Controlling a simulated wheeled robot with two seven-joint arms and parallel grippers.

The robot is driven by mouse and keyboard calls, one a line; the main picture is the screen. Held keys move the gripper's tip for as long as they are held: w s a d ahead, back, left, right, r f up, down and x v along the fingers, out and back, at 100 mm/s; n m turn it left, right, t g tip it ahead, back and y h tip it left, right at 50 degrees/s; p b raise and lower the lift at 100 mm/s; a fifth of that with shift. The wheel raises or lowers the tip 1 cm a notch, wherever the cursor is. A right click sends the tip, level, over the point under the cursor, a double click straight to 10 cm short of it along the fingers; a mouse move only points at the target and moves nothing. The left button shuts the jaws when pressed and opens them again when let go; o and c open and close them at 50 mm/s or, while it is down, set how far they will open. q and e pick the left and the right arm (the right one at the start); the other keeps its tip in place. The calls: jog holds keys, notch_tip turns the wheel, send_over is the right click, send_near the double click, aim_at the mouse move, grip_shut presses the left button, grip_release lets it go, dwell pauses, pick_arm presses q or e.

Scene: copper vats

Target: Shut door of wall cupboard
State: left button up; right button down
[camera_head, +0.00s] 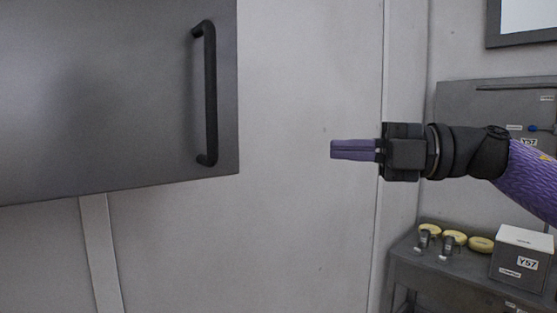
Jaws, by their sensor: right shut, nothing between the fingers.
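The wall cupboard's dark grey door (120,95) fills the upper left of the head view. A black upright bar handle (210,92) sits near its right edge. The rest of the cupboard is out of view, and I cannot tell from this view how far the door stands open. My right gripper (333,150) comes in from the right. Its purple fingers are shut and empty, pointing left toward the door's right edge, with a clear gap between them and the door. My left gripper is not in view.
A pale wall (290,230) stands behind the gripper. At the lower right a grey table (425,274) carries a light-topped grey box (522,262) and several small items with yellow tops. A grey panel (465,110) is behind my right arm.

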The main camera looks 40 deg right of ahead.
aim_at(225, 144)
jog(key=p+x, duration=0.8)
jog(key=d+p+x, duration=0.1)
jog(key=p+x, duration=0.3)
jog(key=shift+w+a+r, duration=0.3)
jog(key=shift+w+r, duration=0.05)
jog(key=shift+w, duration=0.35)
jog(key=shift+w+f, duration=0.15)
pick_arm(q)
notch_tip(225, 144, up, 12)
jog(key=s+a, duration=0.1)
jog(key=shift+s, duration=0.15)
pick_arm(e)
jog(key=shift+f, duration=0.1)
